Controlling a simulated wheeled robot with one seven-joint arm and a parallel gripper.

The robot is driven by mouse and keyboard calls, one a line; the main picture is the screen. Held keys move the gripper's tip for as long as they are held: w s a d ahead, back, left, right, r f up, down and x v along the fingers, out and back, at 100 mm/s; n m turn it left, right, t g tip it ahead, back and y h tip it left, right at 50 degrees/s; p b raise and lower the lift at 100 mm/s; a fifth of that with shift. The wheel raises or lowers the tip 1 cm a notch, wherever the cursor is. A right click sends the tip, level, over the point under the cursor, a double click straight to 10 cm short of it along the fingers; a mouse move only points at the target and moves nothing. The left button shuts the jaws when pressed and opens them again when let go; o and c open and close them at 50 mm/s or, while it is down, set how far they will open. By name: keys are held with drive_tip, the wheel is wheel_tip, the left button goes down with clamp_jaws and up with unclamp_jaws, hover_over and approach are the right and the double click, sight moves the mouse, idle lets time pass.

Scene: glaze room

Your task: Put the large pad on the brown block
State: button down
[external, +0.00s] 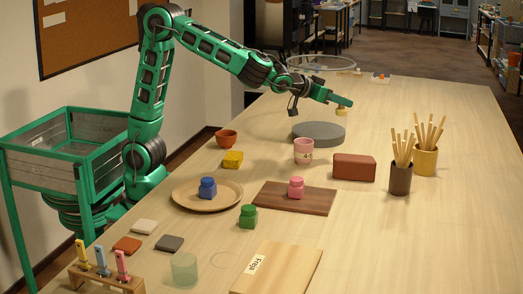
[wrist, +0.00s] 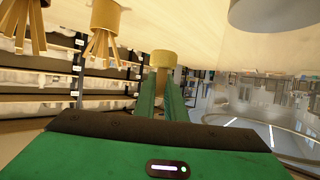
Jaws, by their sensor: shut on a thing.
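My gripper (external: 343,102) is out over the far half of the table, above and just right of a grey round disc (external: 318,133). It is shut on a yellow thing (external: 341,112) held clear of the table. In the wrist view the yellow thing (wrist: 162,58) has a wide round head and a narrower stem between the fingers (wrist: 161,95); I cannot tell whether it is the large pad. The reddish-brown block (external: 354,167) lies on the table nearer the camera, right of the pink cup. Small square pads, white (external: 145,226), orange (external: 127,244) and grey (external: 169,243), lie at front left.
Two pots of sticks, brown (external: 400,180) and yellow (external: 425,161), stand right of the block. A pink cup (external: 303,151) stands left of it. A dark board (external: 295,198) holds a pink jar (external: 296,187).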

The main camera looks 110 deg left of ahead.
drive_tip(key=shift+a, duration=0.35)
drive_tip(key=shift+w+d+f, duration=0.2)
drive_tip(key=shift+w, duration=0.05)
drive_tip(key=w+d+f, duration=0.2)
drive_tip(key=d, duration=0.1)
drive_tip(key=w+d+f, duration=0.4)
drive_tip(key=d, duration=0.1)
drive_tip(key=shift+d+f, duration=0.2)
drive_tip(key=shift+d, duration=0.15)
drive_tip(key=shift+f, duration=2)
drive_tip(key=shift+f, duration=0.1)
drive_tip(key=c, duration=1.8)
unclamp_jaws()
drive_tip(key=v, duration=1.2)
drive_tip(key=shift+d, duration=0.15)
